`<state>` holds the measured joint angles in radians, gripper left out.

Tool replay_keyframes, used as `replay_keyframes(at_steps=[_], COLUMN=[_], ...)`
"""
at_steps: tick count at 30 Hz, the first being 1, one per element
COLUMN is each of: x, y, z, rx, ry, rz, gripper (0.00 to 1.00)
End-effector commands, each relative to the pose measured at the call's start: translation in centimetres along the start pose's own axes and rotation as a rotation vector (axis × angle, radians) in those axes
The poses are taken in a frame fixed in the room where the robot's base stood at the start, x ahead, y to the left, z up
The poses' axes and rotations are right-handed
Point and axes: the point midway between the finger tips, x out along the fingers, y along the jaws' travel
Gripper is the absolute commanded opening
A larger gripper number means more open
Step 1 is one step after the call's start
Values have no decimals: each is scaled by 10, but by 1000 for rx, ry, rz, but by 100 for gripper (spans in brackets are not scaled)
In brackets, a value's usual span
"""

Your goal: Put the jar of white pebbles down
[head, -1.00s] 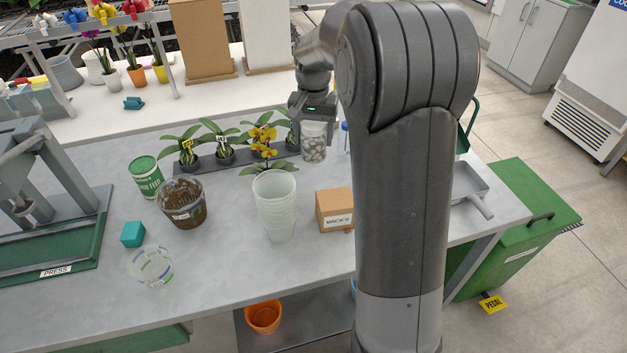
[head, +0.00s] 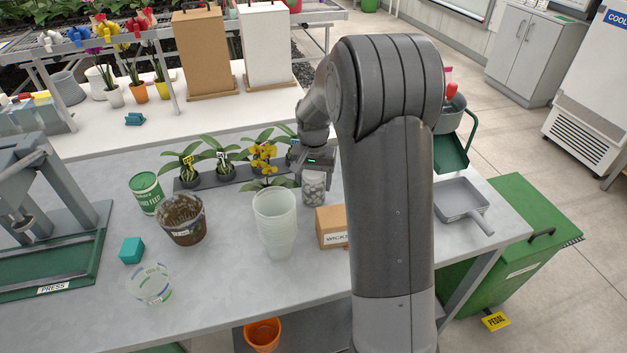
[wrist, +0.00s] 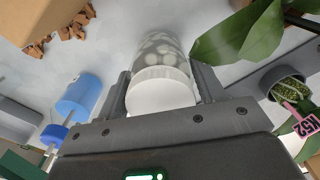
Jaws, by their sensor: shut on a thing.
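The jar of white pebbles (head: 314,188) is upright at the back of the grey bench, to the right of the yellow-flowered orchid (head: 264,155). My gripper (head: 315,172) is shut on its upper part from above. In the wrist view the jar (wrist: 163,48), with its white lid (wrist: 160,92), sits between the two fingers (wrist: 162,98). The jar's base is low over the bench (head: 215,275); I cannot tell whether it touches.

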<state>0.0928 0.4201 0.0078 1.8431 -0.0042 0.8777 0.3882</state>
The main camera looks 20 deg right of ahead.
Motion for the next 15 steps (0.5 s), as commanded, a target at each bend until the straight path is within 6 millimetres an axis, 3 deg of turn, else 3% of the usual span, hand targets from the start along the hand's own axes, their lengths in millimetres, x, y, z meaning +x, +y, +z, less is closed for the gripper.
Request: replay_keyframes(at_steps=[3, 4, 11, 15], x=[3, 3, 2, 2], y=[0, 0, 0, 0], z=[0, 0, 0, 0], rx=[0, 0, 0, 0], ry=[0, 0, 0, 0], rz=[0, 0, 0, 0], gripper=[26, 65, 84, 84])
